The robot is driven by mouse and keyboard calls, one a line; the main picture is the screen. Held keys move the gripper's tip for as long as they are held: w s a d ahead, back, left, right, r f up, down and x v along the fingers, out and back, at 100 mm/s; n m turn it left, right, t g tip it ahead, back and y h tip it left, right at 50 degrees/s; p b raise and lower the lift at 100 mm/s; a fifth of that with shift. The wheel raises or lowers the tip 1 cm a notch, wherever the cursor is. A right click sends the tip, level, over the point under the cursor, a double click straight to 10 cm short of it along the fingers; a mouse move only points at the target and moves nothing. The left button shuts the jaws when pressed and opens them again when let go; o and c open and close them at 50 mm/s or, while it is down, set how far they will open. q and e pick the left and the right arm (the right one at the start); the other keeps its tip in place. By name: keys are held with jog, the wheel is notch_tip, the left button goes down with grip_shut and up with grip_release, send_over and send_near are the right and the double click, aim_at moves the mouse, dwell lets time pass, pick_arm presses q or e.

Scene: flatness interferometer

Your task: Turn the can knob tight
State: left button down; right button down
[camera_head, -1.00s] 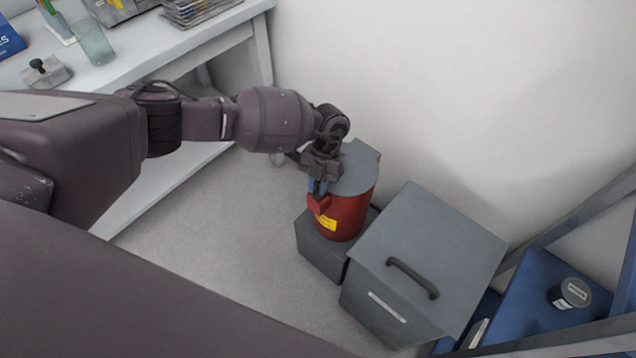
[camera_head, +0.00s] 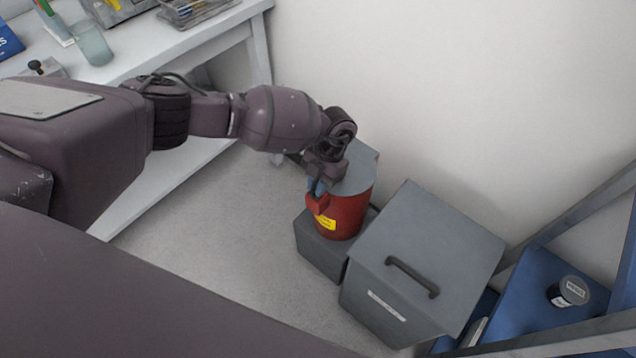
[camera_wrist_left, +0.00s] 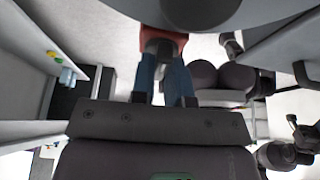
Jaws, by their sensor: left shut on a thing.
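The red can (camera_head: 345,214) with a grey lid (camera_head: 357,173) and a yellow label stands upright on a dark grey box (camera_head: 320,250). A red part (camera_head: 317,204) juts from its front left side. My left gripper (camera_head: 317,188), with blue fingers, reaches down to this part. In the left wrist view the fingers (camera_wrist_left: 161,70) are shut on a small dark grey piece, the can knob (camera_wrist_left: 160,48), just under a red part (camera_wrist_left: 168,36). The fingers and red part hide most of the knob in the head view. My right gripper does not show.
A large grey bin (camera_head: 430,250) with a black handle stands close right of the can. A white bench (camera_head: 140,55) with a glass (camera_head: 92,43) is at the left. The floor left of the can is clear.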

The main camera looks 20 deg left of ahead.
pick_arm(q)
jog(key=shift+s+f, duration=0.2)
jog(key=c, duration=1.1)
grip_release()
jog(key=shift+w, duration=0.1)
jog(key=shift+r, duration=0.15)
jog(key=shift+w+r, duration=0.25)
jog(key=shift+r, duration=0.25)
jog(key=p+v, duration=0.1)
jog(key=v, duration=0.8)
jog(key=shift+w+r+p, duration=0.1)
jog(key=shift+r+p, duration=0.15)
jog(key=shift+p, duration=0.05)
